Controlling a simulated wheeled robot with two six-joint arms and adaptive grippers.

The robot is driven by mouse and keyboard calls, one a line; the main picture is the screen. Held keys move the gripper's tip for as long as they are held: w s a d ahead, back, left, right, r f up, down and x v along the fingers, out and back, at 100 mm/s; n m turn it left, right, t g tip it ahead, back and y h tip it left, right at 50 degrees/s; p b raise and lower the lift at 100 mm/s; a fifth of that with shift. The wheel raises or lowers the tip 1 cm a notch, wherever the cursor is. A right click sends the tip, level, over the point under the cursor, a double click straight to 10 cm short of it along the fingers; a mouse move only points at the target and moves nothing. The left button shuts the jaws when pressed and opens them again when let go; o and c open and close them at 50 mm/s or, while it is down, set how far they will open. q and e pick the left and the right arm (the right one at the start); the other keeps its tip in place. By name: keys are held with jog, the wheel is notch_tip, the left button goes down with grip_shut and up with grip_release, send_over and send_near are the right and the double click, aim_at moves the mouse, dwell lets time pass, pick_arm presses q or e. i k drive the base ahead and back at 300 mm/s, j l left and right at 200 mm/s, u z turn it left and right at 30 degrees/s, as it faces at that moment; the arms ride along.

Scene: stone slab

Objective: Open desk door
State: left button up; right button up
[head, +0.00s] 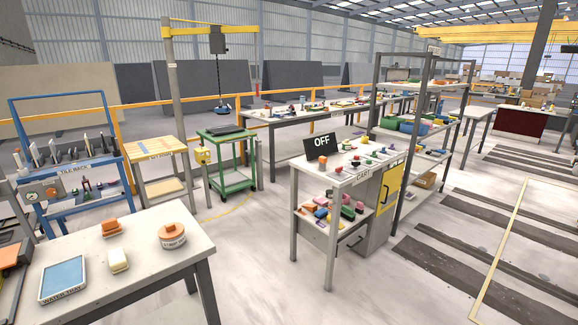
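A white-topped desk (343,170) stands right of centre, a few steps away across the floor. Under its right end is a grey cabinet (374,228). A yellow panel (390,187), which looks like the desk door, is on the cabinet's right side and has a dark handle-like mark. It looks flush with the cabinet, but I cannot tell for sure whether it is shut. A dark handle also shows low on the cabinet's front side. Neither of my grippers is in view.
A near table (130,262) with a blue water tray (63,278) fills the lower left. A tall grey shelf rack (408,155) stands close behind the desk on the right. Open floor lies between the near table and the desk, and to the right.

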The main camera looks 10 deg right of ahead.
aim_at(391, 179)
jog(key=i+l, duration=0.25)
jog(key=l, duration=0.2)
jog(key=i+l+u, duration=0.1)
jog(key=i+l, duration=0.15)
jog(key=l, duration=0.25)
jog(key=i+l, duration=0.25)
jog(key=l, duration=0.2)
jog(key=i+l+u, duration=0.1)
jog(key=l, duration=0.4)
jog(key=i+l, duration=0.35)
jog(key=l, duration=0.15)
jog(key=i+l, duration=0.2)
jog(key=l, duration=0.3)
jog(key=i+l+u, duration=0.1)
jog(key=i+l, duration=0.15)
jog(key=l, duration=0.25)
jog(key=i+l, duration=0.2)
jog(key=l, duration=0.35)
jog(key=u, duration=0.05)
